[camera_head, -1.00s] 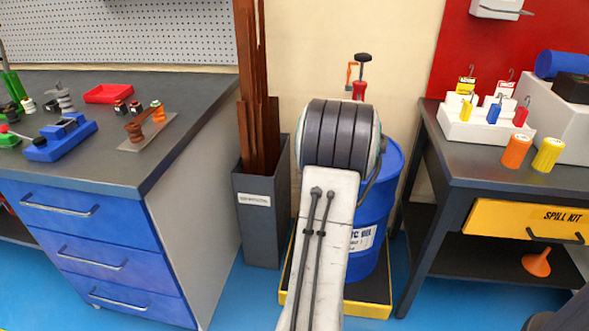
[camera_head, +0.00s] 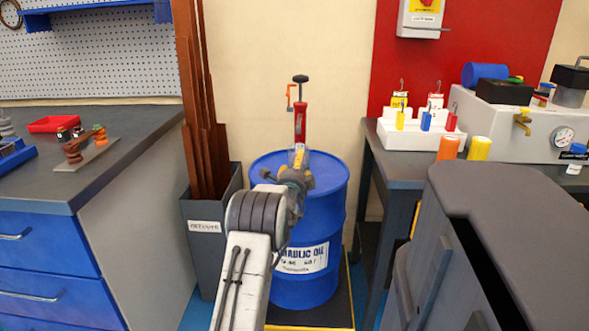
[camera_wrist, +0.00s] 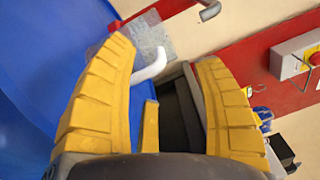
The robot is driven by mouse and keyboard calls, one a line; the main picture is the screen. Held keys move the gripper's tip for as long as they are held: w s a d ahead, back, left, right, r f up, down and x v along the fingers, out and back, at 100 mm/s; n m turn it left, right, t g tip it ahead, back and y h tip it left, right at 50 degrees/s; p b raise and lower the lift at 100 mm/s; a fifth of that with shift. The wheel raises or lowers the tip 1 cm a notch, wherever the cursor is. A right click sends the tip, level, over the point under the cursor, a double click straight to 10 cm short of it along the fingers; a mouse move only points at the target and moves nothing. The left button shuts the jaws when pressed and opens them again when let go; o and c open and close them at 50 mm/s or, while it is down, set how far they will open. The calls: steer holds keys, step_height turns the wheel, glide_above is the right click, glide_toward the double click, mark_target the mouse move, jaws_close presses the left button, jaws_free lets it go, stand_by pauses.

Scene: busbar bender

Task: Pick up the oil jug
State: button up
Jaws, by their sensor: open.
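A clear, see-through vessel, which looks like the oil jug (camera_head: 299,151), is on top of the blue drum (camera_head: 325,179), at the foot of the red hand pump (camera_head: 300,122). It is partly hidden by my gripper (camera_head: 290,166). In the wrist view, the jug (camera_wrist: 152,38) shows clear walls beyond the fingers, with a white curved handle-like part between them. My gripper's yellow fingers (camera_wrist: 164,53) are spread apart, with the left tip overlapping the jug in the picture. I cannot tell whether they touch it.
The drum stands on a yellow-edged black pallet (camera_head: 338,307). A grey bin (camera_head: 205,255) of tall brown bars stands close on its left. A bench with blue drawers (camera_head: 45,250) is at left, and another dark bench (camera_head: 385,155) with bottles is at right.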

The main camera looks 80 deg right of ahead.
steer(key=shift+w+d+b, duration=0.15)
steer(key=shift+d+b, duration=0.05)
steer(key=shift+d, duration=0.6)
steer(key=shift+w+d+b, duration=0.1)
steer(key=shift+d+b, duration=0.05)
steer(key=shift+d, duration=0.6)
steer(key=shift+d+r, duration=0.1)
steer(key=shift+d, duration=1)
steer(key=shift+c, duration=0.2)
jaws_close()
